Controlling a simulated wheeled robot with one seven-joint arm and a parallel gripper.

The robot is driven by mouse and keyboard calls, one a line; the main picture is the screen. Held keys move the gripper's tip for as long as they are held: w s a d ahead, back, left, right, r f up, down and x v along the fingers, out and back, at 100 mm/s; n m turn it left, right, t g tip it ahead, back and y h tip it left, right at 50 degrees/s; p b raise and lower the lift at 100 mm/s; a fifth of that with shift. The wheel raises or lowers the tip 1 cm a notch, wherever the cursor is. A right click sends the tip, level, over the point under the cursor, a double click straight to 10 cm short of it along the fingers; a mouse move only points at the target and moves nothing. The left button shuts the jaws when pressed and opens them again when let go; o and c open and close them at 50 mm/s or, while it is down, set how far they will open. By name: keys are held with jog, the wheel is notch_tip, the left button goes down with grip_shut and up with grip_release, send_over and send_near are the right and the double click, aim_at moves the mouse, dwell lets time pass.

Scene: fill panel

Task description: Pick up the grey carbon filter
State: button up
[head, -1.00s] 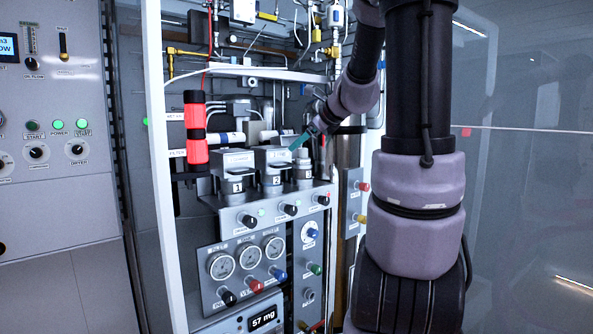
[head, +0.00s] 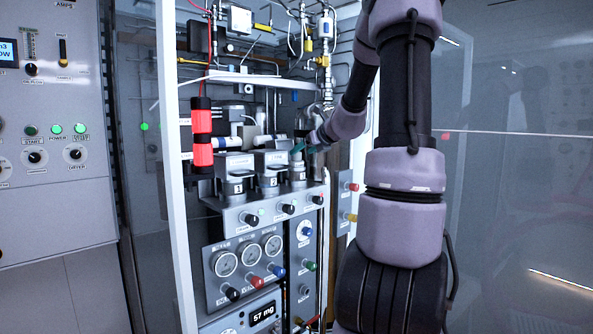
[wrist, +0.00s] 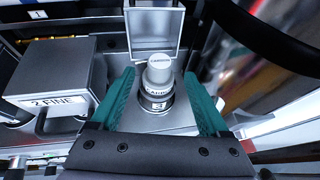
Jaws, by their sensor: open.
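The grey carbon filter (wrist: 158,80) is a light grey capped cylinder standing upright in the holder labelled 3. Its label looks like "CARBON". In the head view it shows small at the right end of the shelf (head: 297,172), partly behind my gripper (head: 298,148). In the wrist view my gripper (wrist: 159,76) is open, with one teal finger on each side of the filter. Gaps show between the fingers and the filter, so it is not gripped. How far the fingertips are above its base I cannot tell.
An open square lid (wrist: 154,32) stands behind the filter. A closed box marked "2 FINE" (wrist: 50,75) is close to the left finger. A red cylinder (head: 202,135) hangs at the cabinet's left. Pipes and a dark hose crowd the back and right.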

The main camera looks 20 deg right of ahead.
aim_at(299, 153)
jog(key=shift+x, duration=2.65)
grip_shut()
